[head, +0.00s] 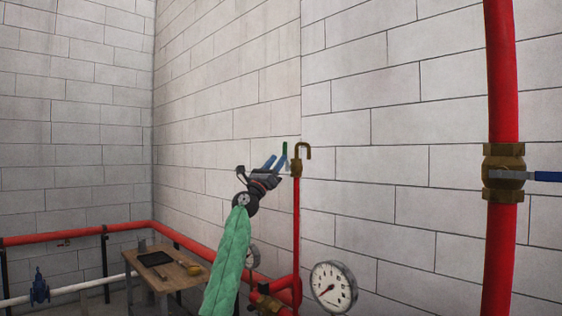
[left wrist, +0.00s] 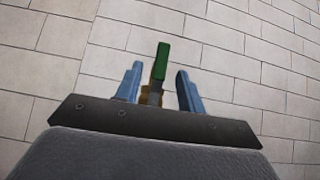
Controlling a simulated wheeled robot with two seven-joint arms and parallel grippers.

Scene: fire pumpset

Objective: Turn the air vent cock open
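The air vent cock (head: 297,169) is a small brass fitting with a hooked spout at the top of a thin red pipe. Its green lever handle (head: 285,149) stands upright beside it. My left gripper (head: 277,161) is at the cock, with blue fingers pointing up towards the handle. In the left wrist view the green handle (left wrist: 161,62) stands between the two blue fingers (left wrist: 158,80), with a visible gap on each side. The gripper is open. The brass body is mostly hidden there behind the handle and gripper. My right gripper is not in view.
A thick red pipe (head: 501,80) with a brass valve (head: 503,172) and blue lever stands at the right. A pressure gauge (head: 333,287) is below the cock. A wooden table (head: 150,274) stands at lower left. Block walls lie behind.

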